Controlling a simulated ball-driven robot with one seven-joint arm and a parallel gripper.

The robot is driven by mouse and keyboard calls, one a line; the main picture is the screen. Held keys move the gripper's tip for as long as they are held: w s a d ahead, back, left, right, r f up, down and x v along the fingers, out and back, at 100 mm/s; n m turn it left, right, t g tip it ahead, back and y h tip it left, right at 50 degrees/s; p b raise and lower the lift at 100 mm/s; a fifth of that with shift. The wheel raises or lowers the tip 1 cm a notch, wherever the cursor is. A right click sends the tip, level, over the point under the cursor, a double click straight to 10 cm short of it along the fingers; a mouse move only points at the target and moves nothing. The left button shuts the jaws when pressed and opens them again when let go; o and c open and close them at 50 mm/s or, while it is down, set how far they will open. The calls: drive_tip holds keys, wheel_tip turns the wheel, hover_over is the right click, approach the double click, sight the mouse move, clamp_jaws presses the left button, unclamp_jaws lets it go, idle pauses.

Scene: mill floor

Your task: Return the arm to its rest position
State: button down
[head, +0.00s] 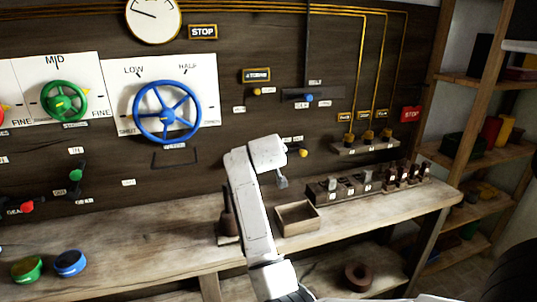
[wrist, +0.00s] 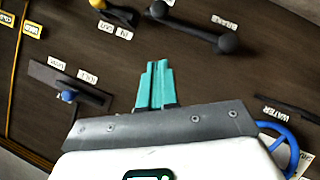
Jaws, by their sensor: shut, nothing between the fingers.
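My white arm rises over the workbench in the middle of the head view, bent at the elbow. My gripper (head: 282,182) is small and partly hidden there, in front of the panel and above the open wooden box. In the wrist view the teal fingers of my gripper (wrist: 157,68) are together with nothing between them. The dark wooden panel (wrist: 190,65) lies beyond the fingertips, and I see no contact with it.
The workbench (head: 130,235) carries an open wooden box (head: 298,219), a block rack (head: 345,186), and green (head: 27,270) and blue (head: 69,263) round pieces. The panel holds a blue handwheel (head: 167,113), a green handwheel (head: 64,101) and a yellow knob (head: 303,153). Shelves (head: 485,150) stand right.

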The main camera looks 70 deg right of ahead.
drive_tip(key=shift+s+a+r, duration=0.15)
drive_tip(key=shift+a+r, duration=0.05)
drive_tip(key=shift+a, duration=0.1)
idle(0.4)
